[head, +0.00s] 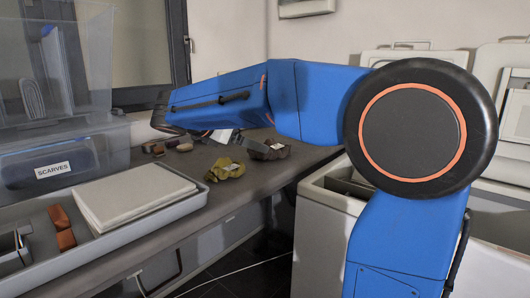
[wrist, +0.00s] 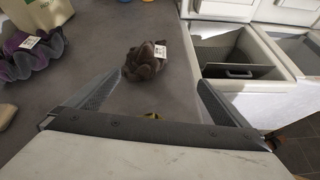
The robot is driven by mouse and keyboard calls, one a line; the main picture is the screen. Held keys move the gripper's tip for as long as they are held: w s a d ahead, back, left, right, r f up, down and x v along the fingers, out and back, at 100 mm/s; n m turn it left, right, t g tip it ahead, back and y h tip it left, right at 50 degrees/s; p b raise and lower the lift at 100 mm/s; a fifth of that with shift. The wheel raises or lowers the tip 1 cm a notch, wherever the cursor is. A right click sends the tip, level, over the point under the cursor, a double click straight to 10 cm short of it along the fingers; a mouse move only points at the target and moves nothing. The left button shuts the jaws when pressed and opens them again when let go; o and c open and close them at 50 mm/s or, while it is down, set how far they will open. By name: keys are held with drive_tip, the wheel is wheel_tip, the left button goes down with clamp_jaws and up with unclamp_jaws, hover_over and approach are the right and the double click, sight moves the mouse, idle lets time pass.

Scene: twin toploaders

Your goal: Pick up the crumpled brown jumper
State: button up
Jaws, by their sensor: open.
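The crumpled brown jumper (head: 277,153) lies on the grey worktop near its right edge, with a white tag on top. In the wrist view the brown jumper (wrist: 144,66) lies ahead of my gripper (wrist: 159,81), between the lines of its two spread fingers and left of centre. My gripper is open with nothing between the fingers. In the head view my gripper (head: 243,141) is small and partly hidden by my blue arm, just left of the jumper.
An olive-yellow crumpled garment (head: 225,169) lies nearer. A purple-grey garment (wrist: 32,55) lies left in the wrist view. A tray (head: 150,230) and a clear box labelled SCARVES (head: 100,150) stand left. White toploaders (head: 318,235) stand right, beyond the worktop edge.

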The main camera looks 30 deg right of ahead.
sight(266, 142)
drive_tip(key=shift+w+a+r+n+h, duration=0.2)
drive_tip(key=shift+w+a+r+n, duration=0.15)
drive_tip(key=shift+w, duration=0.25)
drive_tip(key=shift+w+a+r+n+h, duration=0.25)
drive_tip(key=shift+w+a+r, duration=0.2)
drive_tip(key=shift+w, duration=0.15)
drive_tip(key=x, duration=1.1)
drive_tip(key=shift+w+d, duration=0.15)
drive_tip(key=shift+w, duration=0.25)
drive_tip(key=shift+t, duration=0.3)
drive_tip(key=shift+f+x, duration=0.15)
drive_tip(key=shift+x, duration=1.3)
drive_tip(key=shift+f+x, duration=0.1)
drive_tip(key=shift+x, duration=1.35)
drive_tip(key=shift+w, duration=0.1)
drive_tip(key=c, duration=1.1)
